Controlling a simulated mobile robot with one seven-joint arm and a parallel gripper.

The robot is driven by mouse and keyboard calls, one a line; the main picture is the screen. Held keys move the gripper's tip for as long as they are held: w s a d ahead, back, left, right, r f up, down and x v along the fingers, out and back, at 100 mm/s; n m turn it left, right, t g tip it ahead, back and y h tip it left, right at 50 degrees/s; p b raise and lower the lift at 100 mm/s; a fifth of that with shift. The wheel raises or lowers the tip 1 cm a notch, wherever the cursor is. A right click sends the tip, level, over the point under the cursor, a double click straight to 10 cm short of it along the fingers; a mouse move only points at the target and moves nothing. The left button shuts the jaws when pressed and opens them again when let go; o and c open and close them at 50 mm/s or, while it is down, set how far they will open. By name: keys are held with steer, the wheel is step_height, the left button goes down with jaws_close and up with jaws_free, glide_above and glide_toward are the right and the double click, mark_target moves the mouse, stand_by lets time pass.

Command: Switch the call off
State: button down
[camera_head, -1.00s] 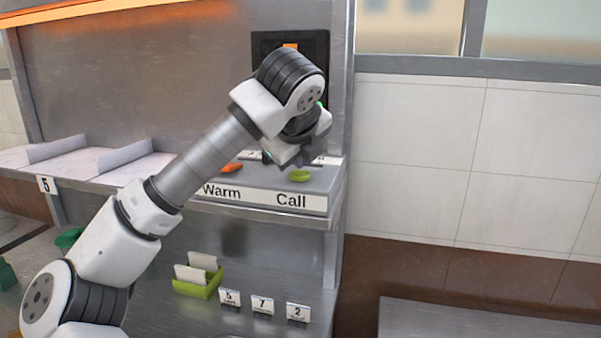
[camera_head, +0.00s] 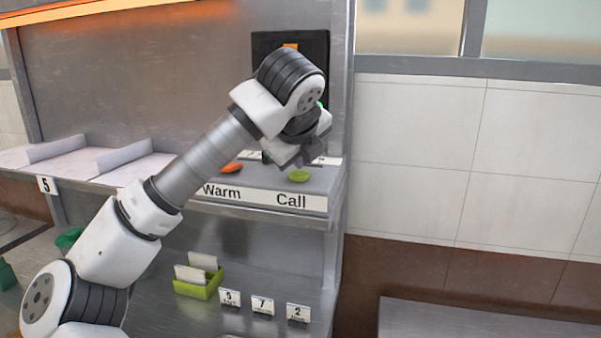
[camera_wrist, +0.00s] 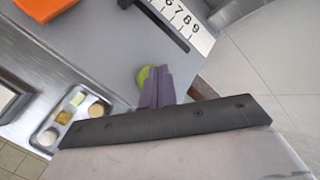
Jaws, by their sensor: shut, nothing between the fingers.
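The green Call knob (camera_head: 299,175) sits on the steel shelf above the black-on-white "Call" label (camera_head: 291,200). In the wrist view, the green knob (camera_wrist: 142,76) shows beside my fingers and is partly hidden by them. My gripper (camera_wrist: 158,72) is shut and empty, its purple fingers close together at the knob. I cannot tell whether they touch it.
An orange knob (camera_head: 231,168) sits left, above the "Warm" label (camera_head: 221,191). A dark panel (camera_head: 318,50) hangs behind my wrist. A numbered strip (camera_wrist: 183,22) lies near the fingers. Below stand a green card holder (camera_head: 200,290) and number cards (camera_head: 262,306).

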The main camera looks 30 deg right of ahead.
mark_target(300, 175)
steer(key=shift+f, duration=0.2)
steer(key=shift+f+b, duration=0.3)
steer(key=shift+b, duration=0.35)
steer(key=shift+r, duration=0.45)
steer(key=shift+r+p, duration=1.75)
steer(key=shift+r, duration=1.3)
